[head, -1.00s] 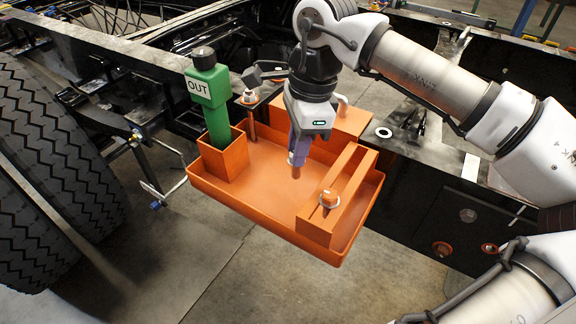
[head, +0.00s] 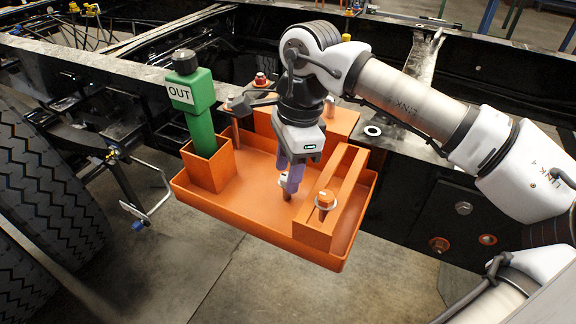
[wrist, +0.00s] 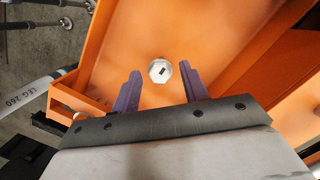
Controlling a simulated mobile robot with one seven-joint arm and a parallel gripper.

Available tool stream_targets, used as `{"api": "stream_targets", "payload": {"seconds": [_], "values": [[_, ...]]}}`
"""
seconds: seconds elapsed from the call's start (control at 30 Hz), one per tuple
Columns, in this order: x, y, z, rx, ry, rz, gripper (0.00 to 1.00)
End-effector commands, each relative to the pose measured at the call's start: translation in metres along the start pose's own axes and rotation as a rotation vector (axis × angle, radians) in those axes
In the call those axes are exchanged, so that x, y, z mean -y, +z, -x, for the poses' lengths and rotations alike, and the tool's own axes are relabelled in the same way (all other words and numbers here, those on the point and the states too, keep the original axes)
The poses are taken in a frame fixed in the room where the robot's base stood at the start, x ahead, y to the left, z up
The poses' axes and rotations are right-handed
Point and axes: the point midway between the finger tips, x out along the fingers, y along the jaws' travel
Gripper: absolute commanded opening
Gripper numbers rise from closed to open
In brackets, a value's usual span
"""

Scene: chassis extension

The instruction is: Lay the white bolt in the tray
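My gripper (head: 290,177) points down over the orange tray (head: 235,209). Its purple fingers are open in the wrist view (wrist: 160,84). The white bolt's round head, with a dark mark on top, shows between and just beyond the fingertips in the wrist view (wrist: 159,70), with a gap on each side.
A green post marked OUT (head: 200,118) stands in the tray's left corner box. A slotted orange rack (head: 345,185) at the right holds an orange bolt with a pale washer (head: 325,200). A red-topped piece (head: 260,80) stands behind. The left tray floor is clear.

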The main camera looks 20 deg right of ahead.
Motion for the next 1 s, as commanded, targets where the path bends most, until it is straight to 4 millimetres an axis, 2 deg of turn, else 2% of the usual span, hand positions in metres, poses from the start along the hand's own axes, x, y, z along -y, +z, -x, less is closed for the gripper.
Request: {"api": "stream_targets", "payload": {"seconds": [0.23,0.37,0.8,1.0], "values": [[0.000,0.000,0.002,0.000,0.000,0.000,0.44],[0.001,0.000,0.010,-0.001,-0.002,-0.001,0.44],[0.001,0.001,0.100,0.000,-0.002,0.000,0.44],[0.000,0.000,0.120,0.000,-0.001,0.000,0.44]]}}
